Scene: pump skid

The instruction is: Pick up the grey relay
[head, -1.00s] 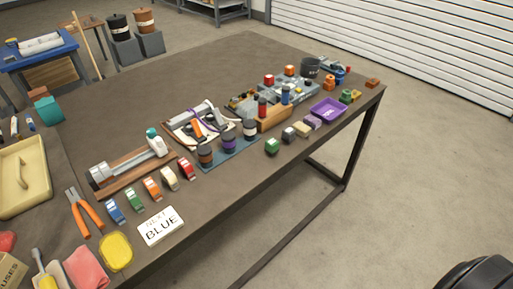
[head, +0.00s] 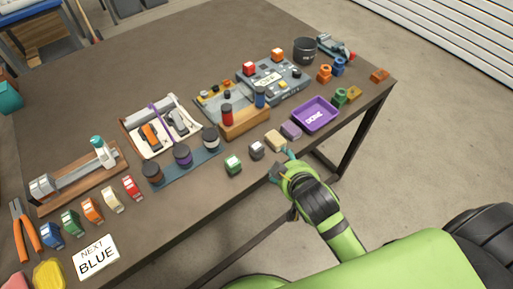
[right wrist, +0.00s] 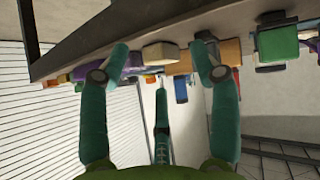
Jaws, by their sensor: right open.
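The grey relay (head: 257,149) is a small block near the front edge of the table, between a green block (head: 233,164) and a tan block (head: 276,140). My right gripper (head: 281,169) is just in front of the table edge, close to the grey and tan blocks and touching neither as far as I can tell. In the right wrist view its teal fingers (right wrist: 160,70) are spread wide and empty, with the tan block (right wrist: 160,52) showing between them. The grey relay seems mostly hidden behind the right-hand finger there. My left gripper is out of view.
A lilac block (head: 291,130) and a purple tray (head: 315,114) marked DONE lie to the right. A blue rack of jars (head: 183,156) stands behind the green block. A NEXT BLUE card (head: 96,257) lies at the left front. The table's back is clear.

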